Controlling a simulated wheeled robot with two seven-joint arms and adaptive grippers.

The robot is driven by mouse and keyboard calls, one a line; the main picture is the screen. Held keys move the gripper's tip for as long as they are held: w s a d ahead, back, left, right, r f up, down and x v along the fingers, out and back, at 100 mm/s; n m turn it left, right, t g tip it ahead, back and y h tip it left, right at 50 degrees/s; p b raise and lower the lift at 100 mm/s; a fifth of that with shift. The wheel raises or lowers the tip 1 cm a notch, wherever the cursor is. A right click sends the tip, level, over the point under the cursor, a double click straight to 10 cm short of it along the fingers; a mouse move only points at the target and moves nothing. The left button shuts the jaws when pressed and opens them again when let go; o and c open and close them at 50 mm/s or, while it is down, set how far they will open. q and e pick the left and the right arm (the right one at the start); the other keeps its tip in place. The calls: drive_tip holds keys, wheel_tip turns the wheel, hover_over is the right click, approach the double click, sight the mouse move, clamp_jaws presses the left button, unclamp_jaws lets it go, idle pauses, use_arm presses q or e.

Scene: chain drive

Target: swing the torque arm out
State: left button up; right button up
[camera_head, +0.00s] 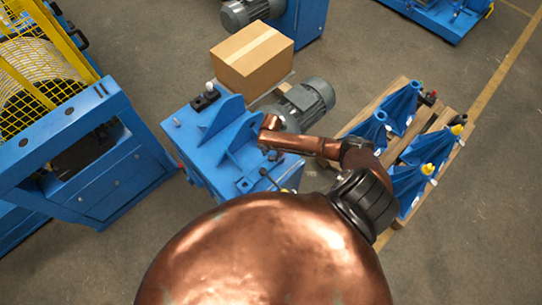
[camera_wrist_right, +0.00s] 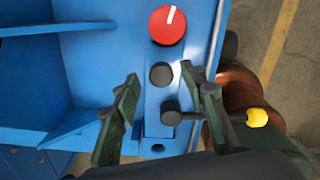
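A blue machine base (camera_head: 205,140) with upright ribs stands at the centre of the head view. The wrist view shows its blue face (camera_wrist_right: 85,75) close up, with a red round knob (camera_wrist_right: 167,25) bearing a white mark and a black round knob (camera_wrist_right: 161,75) below it. I cannot tell which part is the torque arm. My right gripper (camera_wrist_right: 160,95) is open; its right finger overlaps the bar, contact unclear. My left gripper is not in view.
A grey motor (camera_head: 305,105) and a cardboard box (camera_head: 252,55) are behind the base. A wooden pallet (camera_head: 436,121) with several blue brackets (camera_head: 400,105) is at right. A blue frame with a yellow mesh guard (camera_head: 40,80) is at left. Grey floor lies between them.

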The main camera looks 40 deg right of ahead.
drive_tip(key=shift+f, duration=0.7)
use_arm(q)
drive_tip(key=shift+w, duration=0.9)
use_arm(e)
drive_tip(key=shift+c, duration=0.6)
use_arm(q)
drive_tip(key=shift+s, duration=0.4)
use_arm(e)
clamp_jaws()
